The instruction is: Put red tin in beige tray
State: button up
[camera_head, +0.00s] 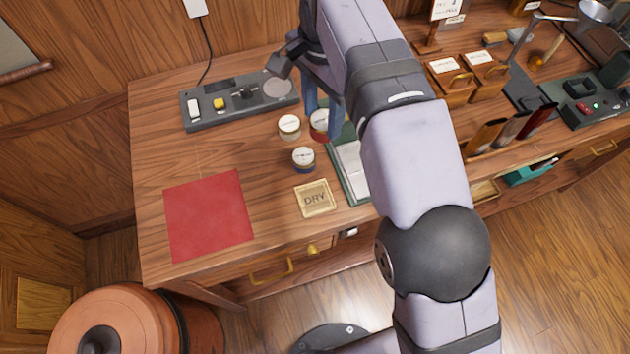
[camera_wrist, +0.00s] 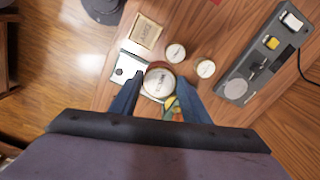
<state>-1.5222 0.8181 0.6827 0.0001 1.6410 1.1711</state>
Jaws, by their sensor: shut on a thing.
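The red tin (camera_head: 319,131), with a white label on its lid, sits between the blue fingers of my gripper (camera_head: 322,118), near the middle of the table. One finger hides part of it in the head view. In the wrist view the tin (camera_wrist: 159,80) shows lid up between the fingertips (camera_wrist: 160,88), and my gripper is shut on it. Whether it touches the table is hard to tell. The beige tray (camera_head: 319,209) is a shallow square marked DRY, near the table's front edge; it also shows in the wrist view (camera_wrist: 148,42) and looks empty.
A cream-lidded tin (camera_head: 289,126) and a blue tin (camera_head: 303,159) stand close to the left of my gripper. A green-edged board with a pale panel (camera_head: 352,172) lies right of the tray. A grey control box (camera_head: 240,103) stands behind; a red mat (camera_head: 208,215) lies left.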

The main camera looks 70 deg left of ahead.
jog(key=s+d+n+b, duration=0.1)
jog(key=s+d, duration=0.3)
jog(key=n, duration=0.2)
send_near(314, 200)
jog(key=shift+f+p, duration=0.7)
jog(key=shift+f, duration=1.3)
jog(key=shift+f, duration=0.2)
jog(key=o, duration=1.1)
jog(key=shift+r, duration=0.1)
notch_tip(314, 200, up, 12)
jog(key=shift+r+b, duration=0.15)
jog(key=shift+b, duration=0.5)
